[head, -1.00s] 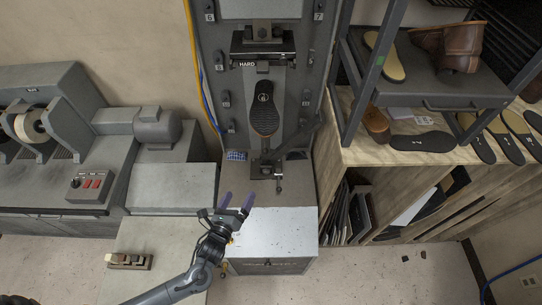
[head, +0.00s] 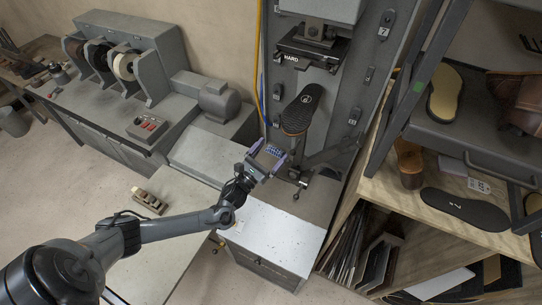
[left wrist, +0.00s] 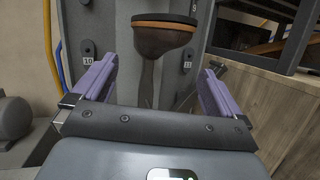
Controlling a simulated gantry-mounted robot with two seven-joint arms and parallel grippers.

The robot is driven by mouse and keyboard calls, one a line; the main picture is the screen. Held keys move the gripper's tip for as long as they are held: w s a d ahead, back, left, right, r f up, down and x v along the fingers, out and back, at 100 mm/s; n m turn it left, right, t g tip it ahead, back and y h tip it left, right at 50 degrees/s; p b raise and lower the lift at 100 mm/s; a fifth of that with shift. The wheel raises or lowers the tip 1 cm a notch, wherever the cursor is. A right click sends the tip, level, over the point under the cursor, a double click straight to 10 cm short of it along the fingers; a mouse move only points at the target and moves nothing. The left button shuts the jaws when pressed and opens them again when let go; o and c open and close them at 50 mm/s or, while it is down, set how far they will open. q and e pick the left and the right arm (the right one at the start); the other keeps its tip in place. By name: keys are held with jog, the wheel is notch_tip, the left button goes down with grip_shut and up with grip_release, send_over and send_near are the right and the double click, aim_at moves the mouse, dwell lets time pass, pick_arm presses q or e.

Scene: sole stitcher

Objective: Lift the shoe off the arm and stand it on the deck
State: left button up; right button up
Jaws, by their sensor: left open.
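The shoe (head: 299,110) sits sole outward on the stitcher's arm, its dark sole facing me in the head view. In the left wrist view the brown shoe (left wrist: 163,42) shows an orange-tan edge and sits above the metal arm (left wrist: 146,82). My left gripper (head: 267,158) has purple fingers and is below and slightly left of the shoe. In the wrist view the open fingers (left wrist: 157,82) stand wide apart, with the shoe beyond them and nothing between them. The light grey deck (head: 270,235) lies below, in front of the stitcher, and looks clear. My right gripper is out of view.
A black clamp head (head: 312,45) marked HARD is above the shoe. A dark lever (head: 330,153) sticks out to the right. A shelf rack (head: 480,150) with shoes and soles stands close on the right. A grey motor (head: 220,100) is to the left.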

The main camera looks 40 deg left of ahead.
pick_arm(q)
jog(key=shift+d+b+x, duration=0.15)
jog(key=shift+b+x, duration=0.8)
jog(key=shift+x, duration=1.55)
jog(key=shift+d+b+x, duration=0.1)
jog(key=shift+b+x, duration=0.85)
jog(key=shift+x, duration=1.5)
jog(key=shift+w, duration=0.1)
jog(key=shift+c, duration=0.3)
jog(key=shift+r, duration=0.1)
jog(key=c, duration=1.4)
jog(key=shift+o, duration=0.2)
jog(key=shift+a+r, duration=0.1)
jog(key=shift+r, duration=0.1)
